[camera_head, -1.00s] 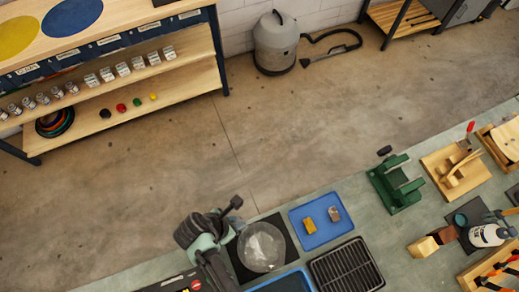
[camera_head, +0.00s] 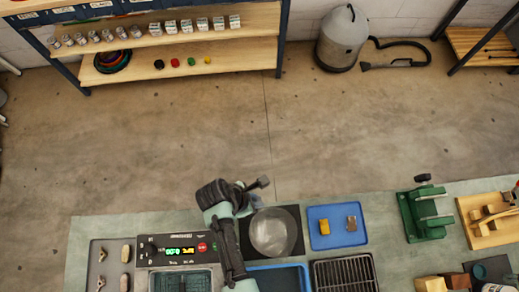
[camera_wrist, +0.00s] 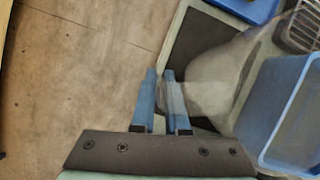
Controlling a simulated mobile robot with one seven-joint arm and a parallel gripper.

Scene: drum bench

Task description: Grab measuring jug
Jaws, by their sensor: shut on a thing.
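The measuring jug (camera_head: 272,232) is a clear, round vessel over a dark square mat (camera_head: 297,212) on the bench, right beside my arm in the head view. In the wrist view the see-through jug (camera_wrist: 215,75) shows just right of my gripper's blue fingers. My gripper (camera_wrist: 160,78) is shut on the jug at its near side, with a clear part of it between and beside the fingers. The exact grip spot is blurred by the clear material. I cannot tell whether the jug touches the mat.
A blue tray (camera_head: 336,242) with a yellow block and a grey piece lies right of the mat. A blue bin (camera_head: 290,268) and a black rack (camera_head: 343,273) stand in front. A device with a green display (camera_head: 178,251) is to the left. Open floor lies behind the bench.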

